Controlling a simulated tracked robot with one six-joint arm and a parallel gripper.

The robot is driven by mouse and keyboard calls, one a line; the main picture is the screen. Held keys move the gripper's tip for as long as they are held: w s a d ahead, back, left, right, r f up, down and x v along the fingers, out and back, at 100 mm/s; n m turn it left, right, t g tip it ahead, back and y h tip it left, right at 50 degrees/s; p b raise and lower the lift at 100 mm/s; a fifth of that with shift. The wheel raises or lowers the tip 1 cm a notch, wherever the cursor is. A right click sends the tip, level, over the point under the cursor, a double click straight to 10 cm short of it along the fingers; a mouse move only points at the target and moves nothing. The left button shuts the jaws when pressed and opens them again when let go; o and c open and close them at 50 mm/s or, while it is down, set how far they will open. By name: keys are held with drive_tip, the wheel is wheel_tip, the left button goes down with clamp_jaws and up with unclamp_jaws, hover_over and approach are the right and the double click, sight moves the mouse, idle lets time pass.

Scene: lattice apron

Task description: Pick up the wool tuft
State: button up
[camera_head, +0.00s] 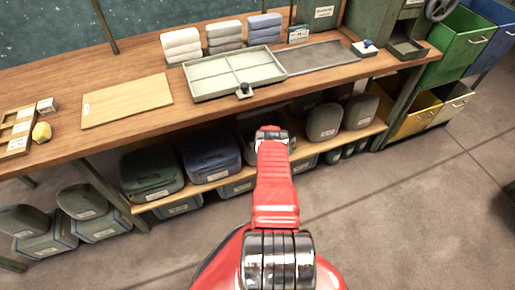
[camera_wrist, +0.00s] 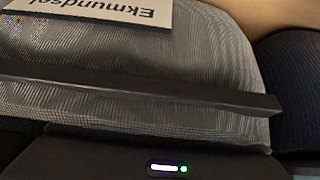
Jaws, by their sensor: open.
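A small pale yellow lump (camera_head: 41,132), which looks like the wool tuft, sits near the left end of the wooden workbench (camera_head: 130,135), beside a wooden compartment tray (camera_head: 17,130). In the wrist view a dark bar of my gripper crosses in front of a grey ribbed bin with a printed label (camera_wrist: 215,65). My gripper is open, and nothing shows held in it. The lump is outside the wrist view.
A wooden board (camera_head: 127,100), a pale divided tray (camera_head: 235,75), a dark mat (camera_head: 320,57) and folded cloth stacks (camera_head: 223,35) lie on the bench. Bins (camera_head: 150,172) fill the lower shelf. Green and yellow bins (camera_head: 455,45) stand right. Floor in front is clear.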

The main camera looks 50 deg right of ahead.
drive_tip(key=shift+c, duration=0.5)
drive_tip(key=c, duration=1)
drive_tip(key=shift+r, duration=0.15)
wheel_tip(320, 180, up, 10)
idle(0.5)
idle(0.5)
